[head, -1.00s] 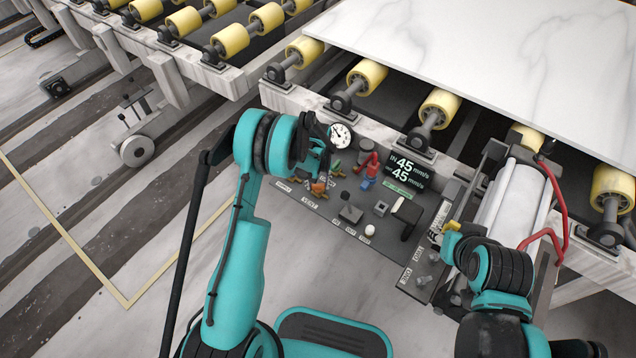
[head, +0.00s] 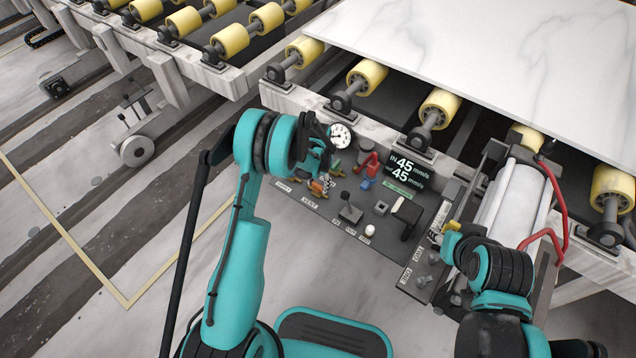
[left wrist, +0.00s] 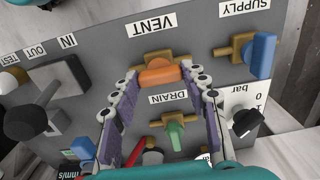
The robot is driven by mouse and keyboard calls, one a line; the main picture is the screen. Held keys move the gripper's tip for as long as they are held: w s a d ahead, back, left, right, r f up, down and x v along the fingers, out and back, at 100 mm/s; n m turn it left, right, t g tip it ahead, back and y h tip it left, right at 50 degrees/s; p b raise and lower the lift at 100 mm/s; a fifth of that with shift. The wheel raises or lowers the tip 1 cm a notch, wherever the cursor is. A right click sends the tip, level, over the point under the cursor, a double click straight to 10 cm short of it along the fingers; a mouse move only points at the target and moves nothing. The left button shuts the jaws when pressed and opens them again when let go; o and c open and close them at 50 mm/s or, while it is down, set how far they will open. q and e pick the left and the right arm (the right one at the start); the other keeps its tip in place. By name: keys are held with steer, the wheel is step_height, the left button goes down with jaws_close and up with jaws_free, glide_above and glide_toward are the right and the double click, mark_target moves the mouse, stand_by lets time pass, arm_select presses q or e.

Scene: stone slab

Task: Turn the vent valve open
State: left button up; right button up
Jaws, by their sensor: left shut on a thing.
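The vent valve has an orange handle (left wrist: 160,73) on a brass body, below the VENT label in the left wrist view. The handle lies crosswise between the fingertips, roughly in line with the body. In the head view the orange handle (head: 317,187) shows small at the panel's left end. My left gripper (left wrist: 159,82) is shut on this handle, a purple-padded finger on each side. It also shows in the head view (head: 324,178), partly hidden by its own wrist. My right gripper is by the white cylinder, its fingers unclear.
The green drain handle (left wrist: 175,137) is between my left fingers, nearer the wrist. The blue supply handle (left wrist: 263,54) is to the right. A gauge (head: 340,135), speed display (head: 405,172), black lever (head: 411,224) and knobs crowd the panel. A marble slab (head: 500,70) lies on rollers behind.

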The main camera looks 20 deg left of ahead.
mark_target(318, 184)
stand_by(0.4)
arm_select(q)
steer(key=o, duration=1.2)
steer(key=shift+c, duration=0.2)
steer(key=shift+r, duration=0.1)
step_height(318, 184, up, 12)
